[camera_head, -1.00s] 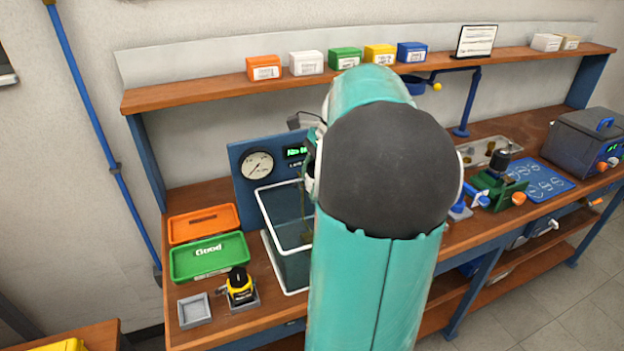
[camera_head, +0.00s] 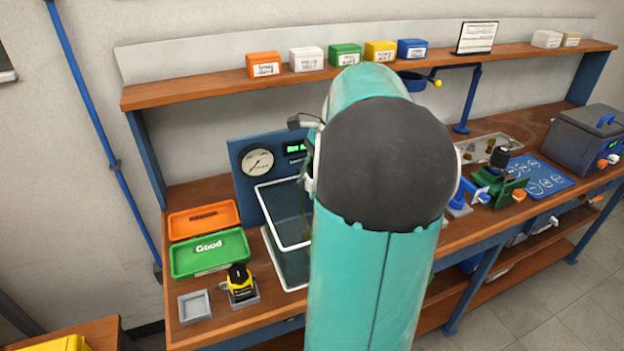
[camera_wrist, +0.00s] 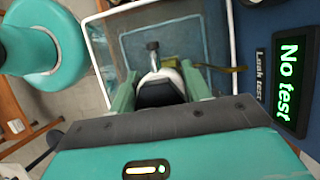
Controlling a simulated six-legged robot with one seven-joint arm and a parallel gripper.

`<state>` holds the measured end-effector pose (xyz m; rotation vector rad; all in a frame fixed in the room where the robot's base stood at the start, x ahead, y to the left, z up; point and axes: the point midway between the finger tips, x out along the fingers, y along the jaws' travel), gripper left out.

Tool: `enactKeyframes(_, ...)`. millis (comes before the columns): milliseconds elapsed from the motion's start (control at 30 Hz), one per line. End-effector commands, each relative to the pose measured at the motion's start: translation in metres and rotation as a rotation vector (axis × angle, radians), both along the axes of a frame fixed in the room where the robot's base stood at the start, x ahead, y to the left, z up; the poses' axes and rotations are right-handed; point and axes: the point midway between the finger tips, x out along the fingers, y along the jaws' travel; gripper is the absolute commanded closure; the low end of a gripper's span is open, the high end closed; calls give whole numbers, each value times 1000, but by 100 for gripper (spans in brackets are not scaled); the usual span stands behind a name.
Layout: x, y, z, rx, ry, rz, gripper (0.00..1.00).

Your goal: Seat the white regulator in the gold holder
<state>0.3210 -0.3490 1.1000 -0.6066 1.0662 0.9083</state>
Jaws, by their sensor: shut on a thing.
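My gripper (camera_wrist: 160,92) is shut on the white regulator (camera_wrist: 161,75), which has a black knob facing the wrist camera. In the wrist view the regulator is over or inside the white-rimmed tank (camera_wrist: 231,35); its height relative to the rim is unclear. A small dull gold piece (camera_wrist: 228,68) shows beside the regulator; I cannot tell whether it belongs to the gold holder. In the head view my arm hides the gripper's jaws and the regulator. I cannot clearly pick out the gold holder in either view.
The tank (camera_head: 287,285) stands before a blue gauge panel (camera_head: 248,180). Left of it lie a green "Good" tray (camera_head: 187,262), an orange tray (camera_head: 190,228), an empty grey holder (camera_head: 183,308) and a yellow regulator (camera_head: 240,286) in another. A green fixture (camera_head: 508,192) stands at right.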

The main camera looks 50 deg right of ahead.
Motion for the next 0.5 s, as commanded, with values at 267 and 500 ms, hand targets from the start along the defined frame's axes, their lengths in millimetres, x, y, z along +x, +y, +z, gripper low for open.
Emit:
enactKeyframes(267,0,0,-3,-1,-1,1,92)
enactKeyframes(500,0,0,-8,-1,-1,1,92)
